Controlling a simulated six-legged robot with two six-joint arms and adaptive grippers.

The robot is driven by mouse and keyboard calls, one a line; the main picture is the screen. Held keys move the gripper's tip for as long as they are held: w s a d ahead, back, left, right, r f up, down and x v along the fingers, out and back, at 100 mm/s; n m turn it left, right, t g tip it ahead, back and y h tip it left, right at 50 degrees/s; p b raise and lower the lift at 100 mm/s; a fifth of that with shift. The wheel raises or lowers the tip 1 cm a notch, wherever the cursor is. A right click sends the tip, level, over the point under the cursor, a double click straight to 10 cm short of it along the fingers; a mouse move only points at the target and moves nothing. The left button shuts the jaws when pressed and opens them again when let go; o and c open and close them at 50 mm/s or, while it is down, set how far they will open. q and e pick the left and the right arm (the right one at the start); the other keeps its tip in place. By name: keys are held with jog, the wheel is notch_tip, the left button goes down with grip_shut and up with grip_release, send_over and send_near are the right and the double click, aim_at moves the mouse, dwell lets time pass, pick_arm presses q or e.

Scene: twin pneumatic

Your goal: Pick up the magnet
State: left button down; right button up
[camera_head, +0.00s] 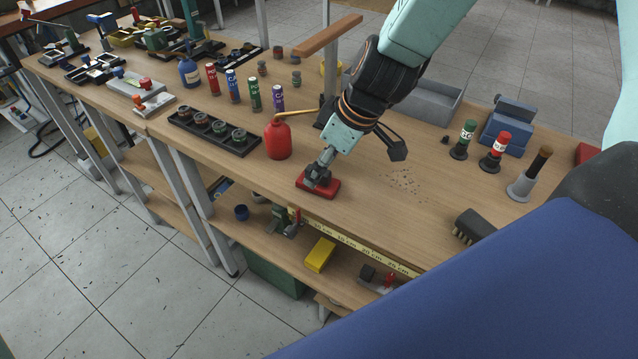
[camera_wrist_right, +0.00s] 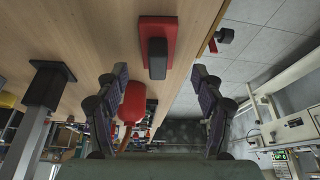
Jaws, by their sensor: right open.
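The magnet (camera_head: 318,187) is a red flat block with a dark grey grip on top, lying on the wooden workbench near its front edge. In the right wrist view the magnet (camera_wrist_right: 158,48) lies just beyond the fingertips, lined up with the gap between them. My right gripper (camera_wrist_right: 159,72) is open and empty. In the head view my right gripper (camera_head: 352,160) comes down from the upper right, close to the magnet, and partly covers its grip. I cannot tell whether a finger touches it. My left gripper is not in view.
A red oil can (camera_head: 278,139) stands just left of the magnet and also shows in the right wrist view (camera_wrist_right: 133,102). A black tray (camera_head: 214,132) lies further left. A dark brush (camera_head: 474,226) lies to the right. The bench between magnet and brush is mostly clear.

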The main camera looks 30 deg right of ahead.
jog(key=f, duration=0.1)
jog(key=f+b, duration=0.1)
jog(key=shift+w+f, duration=0.4)
jog(key=shift+w+a+f+b, duration=0.15)
jog(key=shift+f+b, duration=0.15)
jog(key=shift+b, duration=0.35)
jog(key=shift+a+f+b, duration=0.15)
jog(key=shift+f+b, duration=0.05)
jog(key=shift+b, duration=0.2)
jog(key=shift+w, duration=0.1)
jog(key=shift+c, duration=0.2)
jog(key=shift+c, duration=0.7)
jog(key=c, duration=1.2)
